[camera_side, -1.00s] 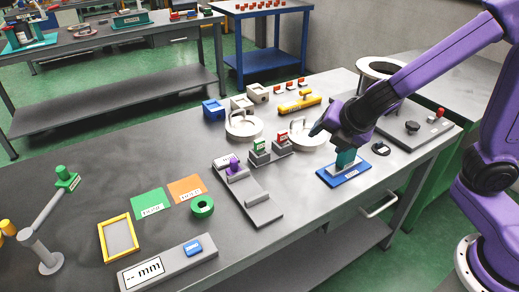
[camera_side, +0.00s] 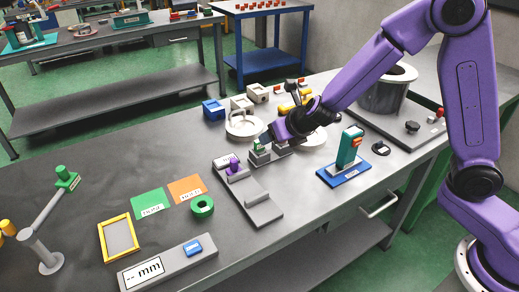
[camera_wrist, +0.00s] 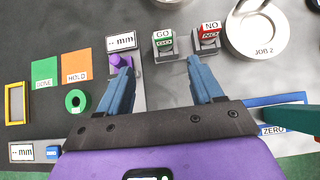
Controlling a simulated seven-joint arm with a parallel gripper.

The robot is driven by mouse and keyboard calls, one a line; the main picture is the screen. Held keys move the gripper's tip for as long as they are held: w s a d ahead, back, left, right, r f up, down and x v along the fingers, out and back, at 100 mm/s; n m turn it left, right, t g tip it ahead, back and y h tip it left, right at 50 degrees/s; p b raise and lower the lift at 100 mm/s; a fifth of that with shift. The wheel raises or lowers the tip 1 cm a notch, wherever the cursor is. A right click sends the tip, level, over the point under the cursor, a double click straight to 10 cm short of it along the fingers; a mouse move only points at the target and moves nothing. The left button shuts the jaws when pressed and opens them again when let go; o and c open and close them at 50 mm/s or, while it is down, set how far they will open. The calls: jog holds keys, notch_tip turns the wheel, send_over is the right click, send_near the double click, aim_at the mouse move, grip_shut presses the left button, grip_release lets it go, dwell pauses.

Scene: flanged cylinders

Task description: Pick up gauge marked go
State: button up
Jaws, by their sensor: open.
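The gauge marked GO (camera_wrist: 163,43) has a green label and sits in a grey holder in the wrist view. In the side view the green GO gauge (camera_side: 259,147) is partly covered by my gripper. The gauge marked NO (camera_wrist: 209,38) has a red label and stands to its right; in the side view it is hidden behind my gripper. My gripper (camera_wrist: 160,62) is open and empty. In the wrist view its blue fingers spread below the GO gauge, which lies just beyond the gap between the tips. Contact is not visible.
A purple part (camera_wrist: 118,62) on a grey measuring bed is close to the left finger. A round JOB 2 dish (camera_wrist: 262,32) lies right of the NO gauge. A teal upright on a blue base (camera_side: 345,170) stands to the right. Bare table lies at the front left (camera_side: 80,205).

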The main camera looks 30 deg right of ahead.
send_over(260, 150)
jog(key=s, duration=0.3)
notch_tip(260, 150, down, 6)
jog(key=shift+x, duration=2.45)
jog(key=shift+w+d+r, duration=0.15)
jog(key=shift+r, duration=0.1)
jog(key=c, duration=1.1)
jog(key=shift+r, duration=0.2)
